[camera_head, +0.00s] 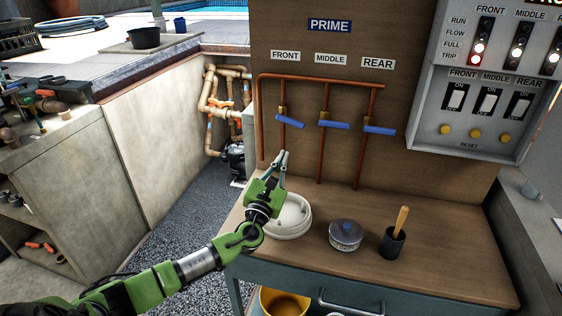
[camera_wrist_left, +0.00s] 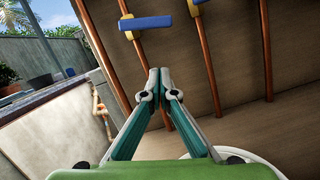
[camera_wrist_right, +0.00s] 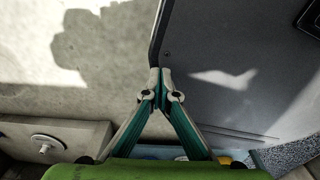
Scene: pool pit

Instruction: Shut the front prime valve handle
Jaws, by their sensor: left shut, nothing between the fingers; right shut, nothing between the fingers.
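The front prime valve's blue handle (camera_head: 290,121) sits on a brass valve under the FRONT sign (camera_head: 285,56). It lies crosswise to its copper pipe, its right end tilted slightly down. In the left wrist view the front handle (camera_wrist_left: 145,22) is at the top, above the fingertips. My left gripper (camera_head: 283,153) is just below the handle in the head view, pointing up, apart from it. Its fingertips (camera_wrist_left: 158,72) are shut and empty. My right gripper (camera_wrist_right: 160,75) shows only in its own wrist view, shut and empty, away from the valves.
The middle (camera_head: 334,125) and rear (camera_head: 379,130) blue handles are to the right. Below, the wooden counter (camera_head: 330,275) carries a white ring-shaped item (camera_head: 290,222), a clear jar (camera_head: 345,236) and a dark cup (camera_head: 392,243). A switch box (camera_head: 475,115) hangs at upper right.

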